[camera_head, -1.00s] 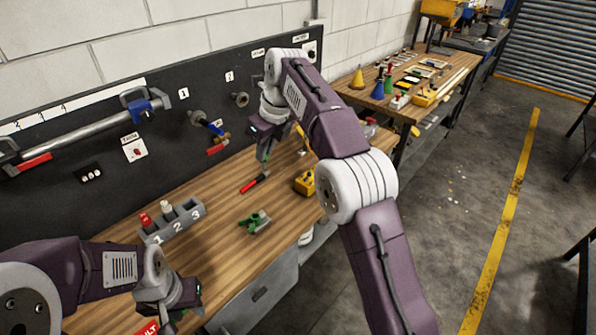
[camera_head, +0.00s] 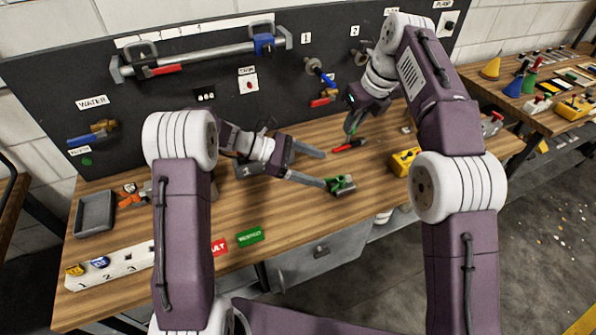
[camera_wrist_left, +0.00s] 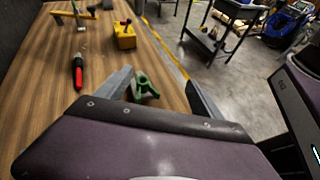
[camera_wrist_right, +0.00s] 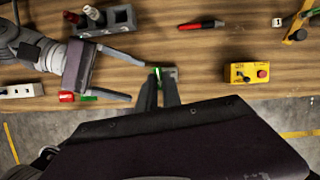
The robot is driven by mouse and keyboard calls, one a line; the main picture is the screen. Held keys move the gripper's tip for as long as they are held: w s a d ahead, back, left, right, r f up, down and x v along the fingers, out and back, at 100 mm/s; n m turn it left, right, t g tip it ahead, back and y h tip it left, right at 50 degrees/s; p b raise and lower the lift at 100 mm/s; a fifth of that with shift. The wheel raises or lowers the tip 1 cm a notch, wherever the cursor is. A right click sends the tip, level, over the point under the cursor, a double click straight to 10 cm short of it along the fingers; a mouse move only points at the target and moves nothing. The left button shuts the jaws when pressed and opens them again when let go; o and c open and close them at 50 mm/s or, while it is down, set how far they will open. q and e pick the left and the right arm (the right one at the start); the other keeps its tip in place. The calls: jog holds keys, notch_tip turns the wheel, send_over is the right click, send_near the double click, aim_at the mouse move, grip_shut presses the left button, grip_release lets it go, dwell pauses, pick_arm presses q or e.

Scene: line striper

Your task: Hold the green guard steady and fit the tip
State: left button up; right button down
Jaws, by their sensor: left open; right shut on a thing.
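The green guard (camera_head: 344,182) sits on a small grey block on the wooden bench. My left gripper (camera_head: 324,168) is open, with its fingertips just short of the guard. In the left wrist view the guard (camera_wrist_left: 145,86) shows between the two spread fingers. My right gripper (camera_head: 350,128) is raised over the bench behind the guard, pointing down. Its fingers are close together on a small thing, which I take to be the tip; it is mostly hidden. In the right wrist view the guard (camera_wrist_right: 156,73) shows just past those fingertips (camera_wrist_right: 158,84).
A red and black pen-like tool (camera_head: 347,147) lies behind the guard. A yellow box (camera_head: 405,161) with a red button (camera_wrist_right: 262,73) stands to the right. A grey numbered holder (camera_wrist_right: 118,20) is behind my left gripper. The bench's front edge is close to the guard.

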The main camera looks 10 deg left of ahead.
aim_at(336, 183)
pick_arm(q)
jog(key=a+f, duration=0.1)
jog(key=a, duration=0.1)
jog(key=a+f+n, duration=0.1)
jog(key=f, duration=0.1)
jog(key=w+a+f+n+t, duration=0.1)
jog(key=a+f, duration=0.1)
jog(key=shift+w+a+f, duration=0.1)
jog(key=shift+a+f, duration=0.05)
jog(key=shift+a, duration=0.15)
jog(key=x, duration=1.2)
jog(key=shift+c, duration=0.4)
grip_shut()
